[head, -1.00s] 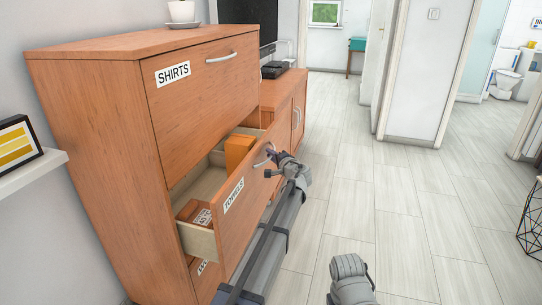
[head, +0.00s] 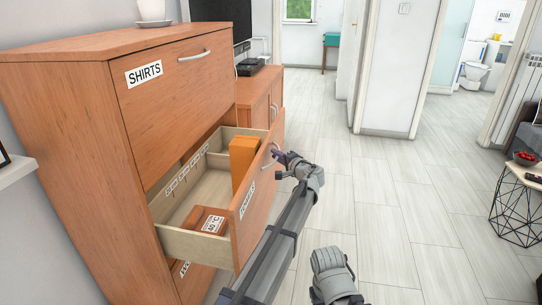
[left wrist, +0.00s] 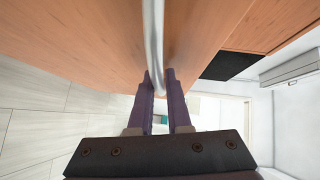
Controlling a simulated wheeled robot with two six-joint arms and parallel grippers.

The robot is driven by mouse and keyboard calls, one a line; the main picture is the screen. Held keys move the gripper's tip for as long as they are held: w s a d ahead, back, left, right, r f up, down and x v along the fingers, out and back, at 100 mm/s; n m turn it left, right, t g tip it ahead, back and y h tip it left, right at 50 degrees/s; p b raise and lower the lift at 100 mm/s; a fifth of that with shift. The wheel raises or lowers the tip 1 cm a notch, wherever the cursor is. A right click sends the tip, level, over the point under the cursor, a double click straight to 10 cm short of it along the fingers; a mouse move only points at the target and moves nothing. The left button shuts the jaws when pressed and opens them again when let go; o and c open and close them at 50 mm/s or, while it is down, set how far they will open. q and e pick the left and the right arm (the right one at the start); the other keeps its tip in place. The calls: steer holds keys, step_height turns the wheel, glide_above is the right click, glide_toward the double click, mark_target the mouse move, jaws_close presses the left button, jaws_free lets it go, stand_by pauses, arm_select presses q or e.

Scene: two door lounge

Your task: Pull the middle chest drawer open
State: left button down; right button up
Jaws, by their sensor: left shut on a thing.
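The wooden chest (head: 75,130) stands at the left in the head view. Its middle drawer (head: 257,180), labelled TOWELS, is pulled well out, and its inside shows. My left gripper (head: 277,155) is shut on the drawer's metal handle (head: 266,160). In the left wrist view the purple fingers (left wrist: 160,88) sit on either side of the bar handle (left wrist: 154,45), close to the wooden front. My right arm (head: 333,275) shows at the bottom of the head view, but its fingers are not seen.
The drawer holds an orange box (head: 242,158) and a brown box (head: 205,220) with a white label. The SHIRTS drawer (head: 185,95) above is shut. A low cabinet (head: 262,95) stands behind. A wire side table (head: 520,205) is at the right. The floor between is clear.

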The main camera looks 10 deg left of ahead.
arm_select(q)
steer(key=c, duration=0.9)
jaws_free()
steer(key=shift+s, duration=0.1)
steer(key=p+v, duration=0.1)
steer(key=v, duration=0.6)
steer(key=shift+s+d, duration=0.2)
steer(key=shift+d, duration=0.1)
